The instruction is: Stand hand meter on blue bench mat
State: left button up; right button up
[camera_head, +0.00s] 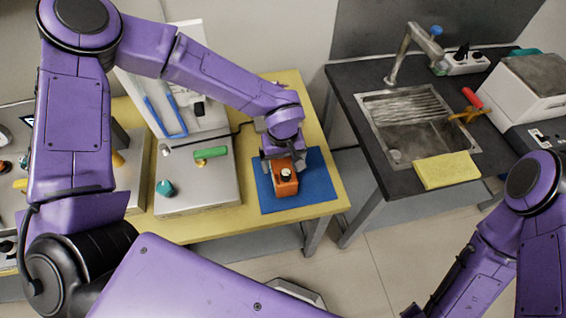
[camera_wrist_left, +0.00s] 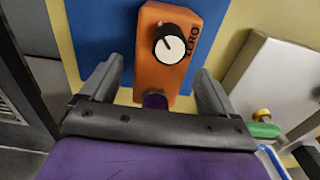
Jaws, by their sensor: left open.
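The hand meter (camera_head: 286,181) is a small orange box with a white and black knob on its face. It is on or just above the blue bench mat (camera_head: 318,182) on the yellow table; I cannot tell if it touches. In the left wrist view the orange meter (camera_wrist_left: 178,62) shows its knob and the word ZERO, with the blue mat (camera_wrist_left: 105,30) behind it. My left gripper (camera_wrist_left: 158,88) is open, its fingers on either side of the meter's near end, with gaps visible. In the head view the left gripper (camera_head: 282,164) partly covers the meter's far end.
Left of the mat stands a grey device (camera_head: 200,185) with a green handle and a teal knob. To the right, a dark counter (camera_head: 360,100) holds a sink (camera_head: 420,125), a yellow sponge (camera_head: 447,170) and a white machine (camera_head: 525,85). A floor gap separates table and counter.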

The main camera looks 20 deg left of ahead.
aim_at(283, 166)
pick_arm(q)
notch_tip(283, 166, up, 11)
jog(key=shift+f, duration=0.1)
dwell(0.4)
